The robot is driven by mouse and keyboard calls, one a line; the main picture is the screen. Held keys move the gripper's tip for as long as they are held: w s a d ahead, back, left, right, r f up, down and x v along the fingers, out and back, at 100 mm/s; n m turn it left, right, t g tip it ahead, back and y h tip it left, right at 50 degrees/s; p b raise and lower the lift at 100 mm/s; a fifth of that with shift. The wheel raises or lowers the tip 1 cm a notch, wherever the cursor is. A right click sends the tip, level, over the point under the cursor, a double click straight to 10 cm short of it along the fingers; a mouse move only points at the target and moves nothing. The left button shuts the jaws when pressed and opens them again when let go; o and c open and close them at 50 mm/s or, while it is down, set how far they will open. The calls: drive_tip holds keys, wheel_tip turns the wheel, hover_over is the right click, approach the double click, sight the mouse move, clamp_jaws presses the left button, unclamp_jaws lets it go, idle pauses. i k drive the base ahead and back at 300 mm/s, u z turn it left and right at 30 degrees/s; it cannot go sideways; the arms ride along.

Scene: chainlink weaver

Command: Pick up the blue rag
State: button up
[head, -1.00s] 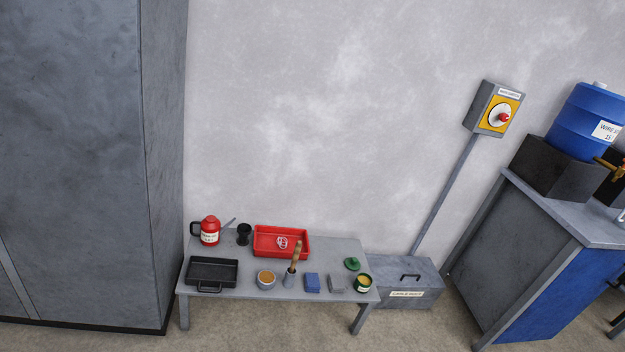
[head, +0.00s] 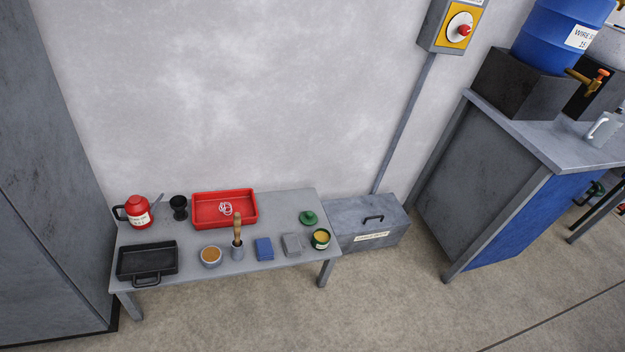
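The blue rag (head: 264,249) lies folded near the front edge of a low grey table (head: 285,205), in the lower left of the head view. A similar grey folded cloth or block (head: 292,244) lies just to its right. A grey cup holding a wooden-handled tool (head: 237,252) stands just to its left. Nothing covers the rag. My gripper does not show in the view.
On the table are a red tray (head: 225,209), a black pan (head: 147,259), a red jug (head: 137,211), a bowl (head: 210,257) and a green tin (head: 320,239). A grey box (head: 368,224) stands right of the table. The floor in front (head: 380,310) is clear.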

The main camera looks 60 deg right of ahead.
sight(264, 249)
drive_tip(key=z, duration=1.05)
drive_tip(key=i, duration=0.6)
drive_tip(key=u, duration=0.05)
drive_tip(key=k, duration=0.55)
drive_tip(key=z, duration=0.05)
